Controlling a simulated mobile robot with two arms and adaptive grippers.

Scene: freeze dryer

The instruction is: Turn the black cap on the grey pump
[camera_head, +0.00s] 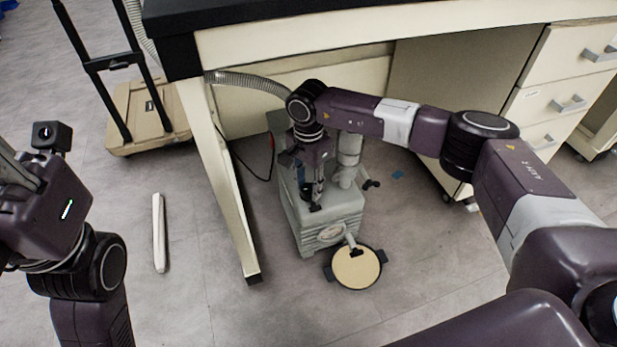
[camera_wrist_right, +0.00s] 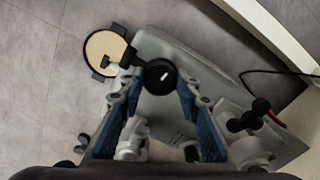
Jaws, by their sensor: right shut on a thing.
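The grey pump (camera_head: 345,208) stands on the floor under the bench. The black cap (camera_wrist_right: 160,76), round with a white mark, sits on top of the grey pump (camera_wrist_right: 170,42) in the right wrist view. My right gripper (camera_wrist_right: 160,80) has its two blue-padded fingers on either side of the cap, shut on it. In the head view my right gripper (camera_head: 314,204) points down onto the pump's top and mostly hides the cap. My left arm is at the left edge; its fingers are not visible.
A round tan-topped piece (camera_head: 357,267) with black clamps is at the pump's front. A bench leg (camera_head: 226,185) stands left of the pump, and a corrugated hose (camera_head: 250,82) runs behind. Drawers (camera_head: 560,80) stand right. A white bar (camera_head: 159,232) lies on the floor.

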